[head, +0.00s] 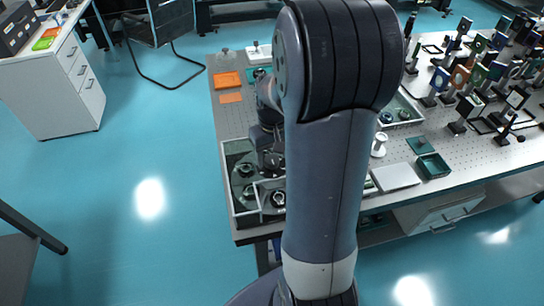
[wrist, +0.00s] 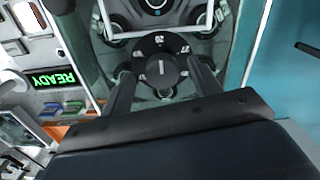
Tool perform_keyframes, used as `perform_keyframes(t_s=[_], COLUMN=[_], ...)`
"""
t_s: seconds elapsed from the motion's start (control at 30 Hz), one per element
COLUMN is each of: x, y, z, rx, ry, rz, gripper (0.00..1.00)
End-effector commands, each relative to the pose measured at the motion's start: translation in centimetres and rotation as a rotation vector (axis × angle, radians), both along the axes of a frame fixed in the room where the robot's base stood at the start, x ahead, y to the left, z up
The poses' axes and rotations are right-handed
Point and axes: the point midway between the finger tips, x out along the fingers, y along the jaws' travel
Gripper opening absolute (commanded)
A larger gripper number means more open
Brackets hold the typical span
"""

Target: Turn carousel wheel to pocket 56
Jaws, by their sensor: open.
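The carousel wheel (wrist: 160,68) is a dark round disc with white markings on its rim and a pale bar at its middle. In the wrist view it sits between the fingers of my gripper (wrist: 163,82). The fingers are open, one on each side of the wheel; I cannot tell whether they touch it. The markings are too small to read surely. In the head view my gripper (head: 270,160) is over the glass-walled tray at the table's left end, and my arm hides part of that area.
A green READY display (wrist: 53,78) is at the left in the wrist view. The glass-walled tray (head: 233,205) holds several round dark parts. Optics on posts crowd the table's right side. A white plate (head: 396,177) and a dark green box (head: 433,165) lie near the front edge.

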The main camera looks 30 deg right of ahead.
Motion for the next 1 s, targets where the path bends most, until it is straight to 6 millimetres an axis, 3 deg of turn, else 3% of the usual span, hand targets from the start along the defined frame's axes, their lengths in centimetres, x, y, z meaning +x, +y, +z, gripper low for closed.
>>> perform_keyframes(t_s=[0.2, 0.5, 1.0], x=[0.0, 0.0, 0.0], y=[0.0, 0.0, 0.0], z=[-2.0, -2.2, -2.2], rx=[0.000, 0.000, 0.000], ry=[0.001, 0.000, 0.000], rz=[0.000, 0.000, 0.000], gripper=[0.59, 0.59, 0.19])
